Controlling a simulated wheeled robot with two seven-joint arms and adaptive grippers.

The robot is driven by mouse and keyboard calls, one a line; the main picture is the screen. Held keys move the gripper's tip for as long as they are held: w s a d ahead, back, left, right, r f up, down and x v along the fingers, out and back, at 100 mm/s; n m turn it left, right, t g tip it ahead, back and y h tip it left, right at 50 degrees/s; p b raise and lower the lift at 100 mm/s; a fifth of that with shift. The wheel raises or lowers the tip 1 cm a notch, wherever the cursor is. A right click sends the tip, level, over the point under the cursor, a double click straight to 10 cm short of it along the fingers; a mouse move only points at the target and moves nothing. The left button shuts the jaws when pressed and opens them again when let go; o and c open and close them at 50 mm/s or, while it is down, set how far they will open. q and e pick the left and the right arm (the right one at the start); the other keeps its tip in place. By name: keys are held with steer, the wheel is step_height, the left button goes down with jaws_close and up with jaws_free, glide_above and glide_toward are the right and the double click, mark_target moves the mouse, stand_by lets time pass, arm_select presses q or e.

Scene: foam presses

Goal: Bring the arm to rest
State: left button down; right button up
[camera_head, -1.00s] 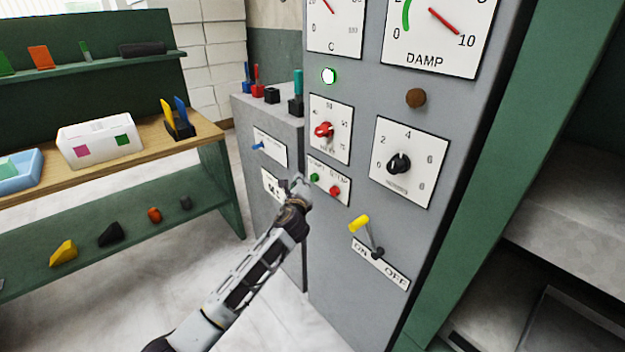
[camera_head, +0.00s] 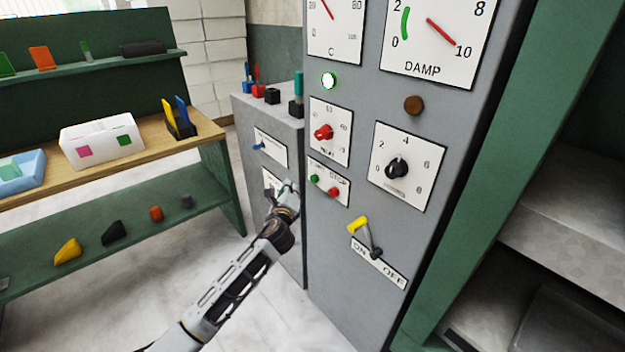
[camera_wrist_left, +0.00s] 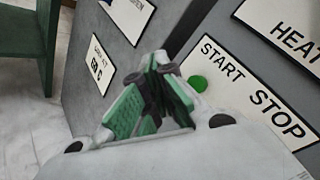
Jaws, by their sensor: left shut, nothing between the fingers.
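My left arm reaches in from the bottom of the head view. Its gripper (camera_head: 286,190) is shut and empty, in front of the grey control cabinet (camera_head: 335,270), left of and a little below the START STOP plate (camera_head: 341,196). In the left wrist view the shut gripper (camera_wrist_left: 155,75) has green pads, and the green START button (camera_wrist_left: 198,84) shows just right of it. The red STOP button (camera_head: 333,191) shows in the head view. My right gripper is not in view.
A yellow-handled lever (camera_head: 358,224) sticks out above the ON OFF plate. A red knob (camera_head: 323,132) and a black knob (camera_head: 397,168) project from the cabinet. A green workbench (camera_head: 215,160) stands left. A white lamp (camera_head: 329,81) is lit. Floor between bench and cabinet is clear.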

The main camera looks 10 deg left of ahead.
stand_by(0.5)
